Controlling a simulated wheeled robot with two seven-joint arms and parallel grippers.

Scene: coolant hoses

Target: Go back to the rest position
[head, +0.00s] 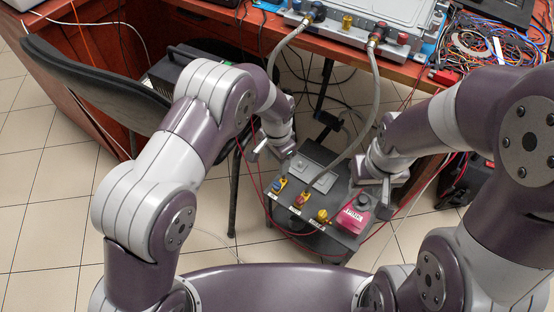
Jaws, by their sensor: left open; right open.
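Two grey coolant hoses run down from a silver device (360,12) on the red-brown desk. The right hose (374,90) curves down to the top of a dark cart (330,238). The left hose (279,52) drops behind my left wrist, so its lower end is hidden. The cart's front carries a blue-and-yellow fitting (279,185), a red-and-yellow fitting (301,199) and a yellow fitting (322,216). My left gripper (268,152) is open above the cart's left side. My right gripper (374,187) is open above the cart's right side, close to a pink-red container (354,214).
A black chair (95,85) stands at the left. The desk (410,72) edge crosses the back, with tangled cables (485,42) at its right. A thin red cable loops around the cart. Tiled floor (50,200) is free at the left.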

